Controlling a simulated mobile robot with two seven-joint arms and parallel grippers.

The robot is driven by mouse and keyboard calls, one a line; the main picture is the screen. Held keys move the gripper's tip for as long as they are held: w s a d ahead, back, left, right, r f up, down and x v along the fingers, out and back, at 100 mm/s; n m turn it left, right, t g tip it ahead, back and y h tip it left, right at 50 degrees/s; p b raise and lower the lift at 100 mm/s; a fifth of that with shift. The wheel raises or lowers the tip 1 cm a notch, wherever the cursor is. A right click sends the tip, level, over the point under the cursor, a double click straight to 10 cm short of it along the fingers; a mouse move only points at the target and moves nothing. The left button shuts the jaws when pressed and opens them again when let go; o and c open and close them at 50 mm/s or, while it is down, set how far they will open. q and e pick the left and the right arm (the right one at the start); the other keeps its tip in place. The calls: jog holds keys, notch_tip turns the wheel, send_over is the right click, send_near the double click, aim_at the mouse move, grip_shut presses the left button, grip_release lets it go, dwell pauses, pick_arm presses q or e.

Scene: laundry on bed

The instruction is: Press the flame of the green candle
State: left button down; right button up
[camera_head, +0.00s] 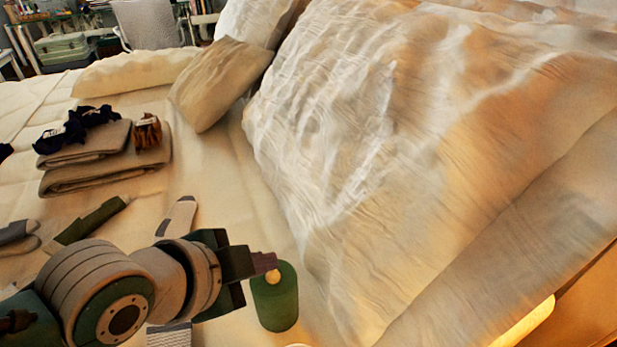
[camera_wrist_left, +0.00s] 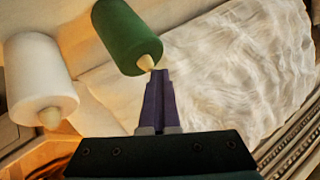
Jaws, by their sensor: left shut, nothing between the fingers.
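The green candle (camera_head: 275,300) stands upright on the bed at the lower middle of the head view. Its pale flame (camera_head: 273,276) shows near its top, and in the wrist view the green candle (camera_wrist_left: 128,38) has the flame (camera_wrist_left: 146,63) at its end. My left gripper (camera_head: 266,262) is shut and empty, its purple fingertips at the flame. In the wrist view the left fingertips (camera_wrist_left: 159,74) lie right beside the flame; whether they touch it I cannot tell. My right gripper is out of view.
A white candle (camera_wrist_left: 38,75) with a pale flame stands beside the green one in the wrist view. Large pillows (camera_head: 400,130) fill the right. Folded towels (camera_head: 103,160), dark cloth (camera_head: 78,124) and socks (camera_head: 178,215) lie on the left of the bed.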

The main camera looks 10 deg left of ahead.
aim_at(266, 285)
pick_arm(q)
jog(key=shift+f, duration=0.1)
dwell(0.4)
jog(key=shift+f, duration=0.45)
jog(key=shift+s, duration=0.1)
jog(key=shift+s+r+p, duration=0.2)
jog(key=shift+r+p, duration=0.05)
jog(key=shift+p, duration=0.1)
jog(key=shift+r, duration=0.1)
notch_tip(266, 285, up, 6)
jog(key=p, duration=0.6)
jog(key=shift+w+r, duration=0.1)
dwell(0.3)
